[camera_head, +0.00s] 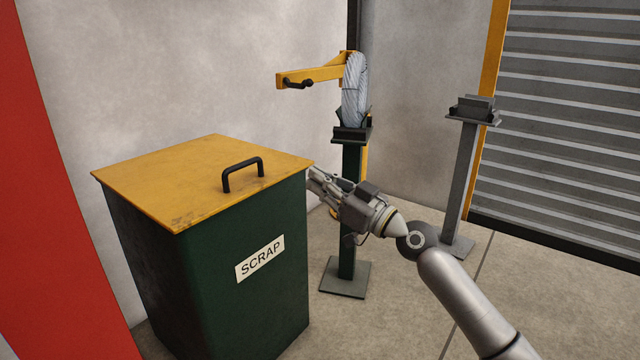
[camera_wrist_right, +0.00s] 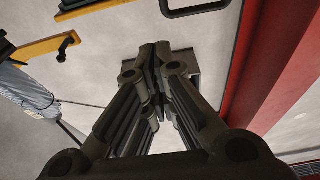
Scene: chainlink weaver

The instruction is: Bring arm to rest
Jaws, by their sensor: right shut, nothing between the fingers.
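My right arm comes in from the lower right in the head view. Its gripper (camera_head: 318,183) is beside the right edge of the scrap bin, and its fingertips are partly hidden by the bin's corner. In the right wrist view the gripper (camera_wrist_right: 154,50) is shut with its fingers together and nothing between them. My left gripper is in neither view.
A dark green bin (camera_head: 245,310) labelled SCRAP has a closed yellow lid (camera_head: 190,180) with a black handle. Behind my gripper a green post (camera_head: 347,260) carries a wire coil (camera_head: 355,90) and a yellow bracket (camera_head: 325,74). A grey stand (camera_head: 466,180) is right.

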